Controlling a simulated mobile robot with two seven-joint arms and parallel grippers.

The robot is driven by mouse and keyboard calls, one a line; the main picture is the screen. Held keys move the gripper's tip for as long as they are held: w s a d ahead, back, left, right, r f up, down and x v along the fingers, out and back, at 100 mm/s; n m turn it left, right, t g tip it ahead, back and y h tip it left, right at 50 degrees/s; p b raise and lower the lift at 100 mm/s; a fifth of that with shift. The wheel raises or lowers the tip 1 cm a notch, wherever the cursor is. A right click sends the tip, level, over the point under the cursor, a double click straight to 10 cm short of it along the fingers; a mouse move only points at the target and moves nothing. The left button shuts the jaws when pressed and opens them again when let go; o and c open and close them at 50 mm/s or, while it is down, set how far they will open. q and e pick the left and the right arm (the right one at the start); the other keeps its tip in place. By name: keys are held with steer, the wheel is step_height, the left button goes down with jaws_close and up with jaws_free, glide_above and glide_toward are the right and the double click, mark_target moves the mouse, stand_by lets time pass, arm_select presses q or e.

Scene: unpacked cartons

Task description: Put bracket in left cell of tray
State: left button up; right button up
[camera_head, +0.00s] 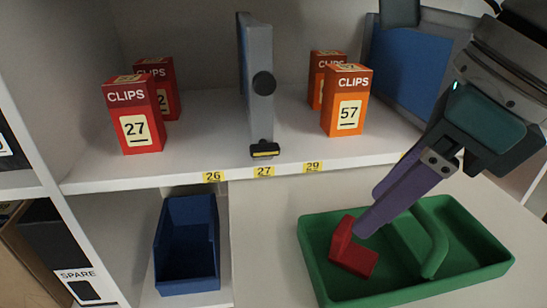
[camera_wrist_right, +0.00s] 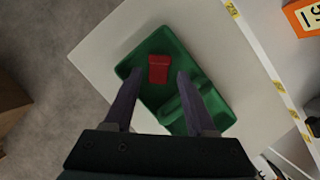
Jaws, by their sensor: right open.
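The red bracket (camera_head: 353,250) sits in the left cell of the green tray (camera_head: 390,296), near that cell's middle. It also shows in the right wrist view (camera_wrist_right: 158,69), lying between the lines of the two fingers with a gap on each side. My right gripper (camera_head: 368,212) has purple fingers and is open, with its tips just above and beside the bracket. The same gripper (camera_wrist_right: 158,76) shows spread in the wrist view. Its fingers partly hide the tray's back rim in the head view. My left gripper is not in view.
Behind the tray is a shelf with red CLIPS boxes (camera_head: 134,118), an orange CLIPS box (camera_head: 346,102) and a grey upright divider (camera_head: 259,80). A blue bin (camera_head: 188,245) stands left of the tray. The tray's right cell is empty. A curved green divider (camera_head: 436,250) separates the cells.

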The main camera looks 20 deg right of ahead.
steer(key=p+v, duration=0.1)
steer(key=v, duration=0.4)
steer(key=shift+s+d+r, duration=0.1)
steer(key=shift+r, duration=0.2)
